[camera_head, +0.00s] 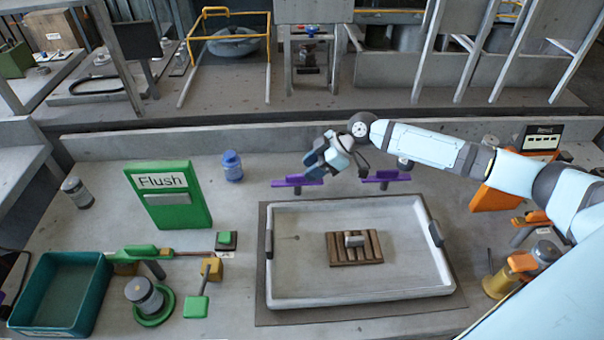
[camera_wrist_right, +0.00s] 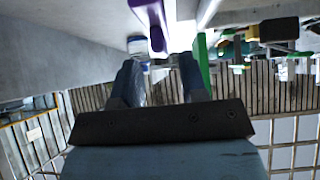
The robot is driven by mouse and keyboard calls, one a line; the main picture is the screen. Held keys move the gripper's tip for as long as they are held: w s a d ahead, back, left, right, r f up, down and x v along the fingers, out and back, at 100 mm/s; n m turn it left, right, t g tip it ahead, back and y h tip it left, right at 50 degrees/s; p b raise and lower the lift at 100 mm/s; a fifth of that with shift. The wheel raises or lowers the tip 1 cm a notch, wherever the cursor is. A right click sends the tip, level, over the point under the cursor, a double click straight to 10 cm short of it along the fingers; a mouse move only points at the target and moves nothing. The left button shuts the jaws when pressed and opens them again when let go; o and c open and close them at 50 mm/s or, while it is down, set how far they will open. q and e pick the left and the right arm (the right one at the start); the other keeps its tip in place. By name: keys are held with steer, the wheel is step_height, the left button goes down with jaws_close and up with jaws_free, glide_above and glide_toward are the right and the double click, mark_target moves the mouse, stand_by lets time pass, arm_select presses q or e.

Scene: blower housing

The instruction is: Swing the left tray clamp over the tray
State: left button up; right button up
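The left tray clamp (camera_head: 292,182) is a purple bar on a short dark post behind the tray's back left edge. It lies roughly along the back rim, not over the tray (camera_head: 310,297). A matching purple right clamp (camera_head: 390,175) stands behind the back right part. My right gripper (camera_head: 314,168) is at the right end of the left clamp, from above and behind. In the wrist view its two fingers (camera_wrist_right: 160,75) are apart with nothing between them, and the purple bar (camera_wrist_right: 150,20) lies just beyond the tips. Contact cannot be told. My left gripper is not in view.
The pale tray holds a slatted brown block (camera_head: 340,250) with a grey piece. A blue bottle (camera_head: 232,167) and green Flush panel (camera_head: 172,195) stand to the left. A teal bin (camera_head: 62,290) is far left. An orange holder (camera_head: 492,196) is at right, near my arm.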

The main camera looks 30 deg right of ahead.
mark_target(298, 184)
steer(key=shift+x, duration=1.85)
jaws_close()
